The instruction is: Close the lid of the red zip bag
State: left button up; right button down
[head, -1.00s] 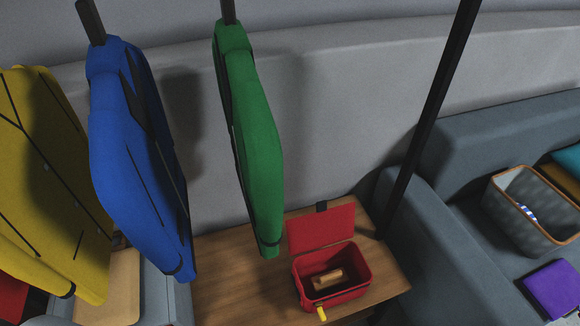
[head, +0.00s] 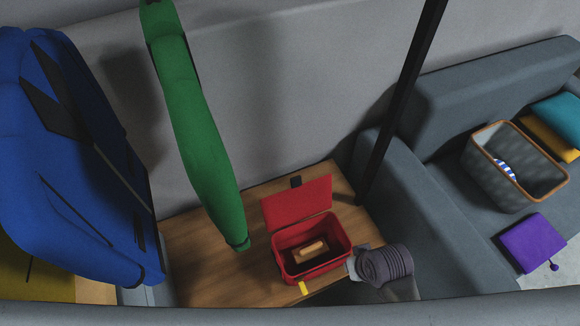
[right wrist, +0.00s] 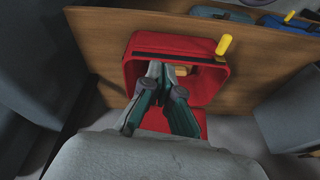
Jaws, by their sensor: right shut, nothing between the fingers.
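The red zip bag (head: 284,268) stands on the wooden table with its red lid (head: 297,206) open and leaning back. A brown block-like item (head: 310,250) lies inside, and a yellow zip tab (head: 303,288) sits on the front. My right gripper (head: 352,266) is beside the bag's right side in the head view, partly hidden by its own arm. In the right wrist view, its fingers (right wrist: 161,72) are shut and empty, overlapping the opening of the bag (right wrist: 132,70); contact cannot be told. My left gripper is not in view.
The wooden table (head: 205,245) has free room left of the bag. A dark post (head: 400,100) stands behind the right side. A sofa (head: 440,130) holds a grey basket (head: 485,170) and purple pouch (head: 533,243).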

jog(key=w+a+r+n+g+y, duration=0.1)
jog(key=w+a+r+n, duration=0.1)
jog(key=w+a+r, duration=0.6)
jog(key=w+a+r+n+g+y, duration=0.1)
jog(key=w+a+r+y, duration=0.3)
jog(key=a, duration=0.6)
jog(key=w+h, duration=0.1)
jog(key=w, duration=0.1)
jog(key=w+r+h, duration=0.1)
jog(key=w, duration=0.2)
jog(key=w+a+h, duration=0.1)
jog(key=w+h, duration=0.1)
jog(key=shift+w+r+n+g, duration=0.15)
jog(key=shift+w+n+g, duration=0.15)
jog(key=shift+w, duration=0.05)
jog(key=w+d+r+m+h, duration=0.1)
jog(key=w+d+r+h, duration=0.2)
jog(key=w, duration=0.4)
notch_tip(320, 180, down, 8)
jog(key=s+d+p, duration=0.1)
jog(key=s+p, duration=0.1)
jog(key=s, duration=0.1)
jog(key=shift+d+y, duration=0.2)
jog(key=shift+y, duration=0.2)
jog(key=shift+r, duration=0.15)
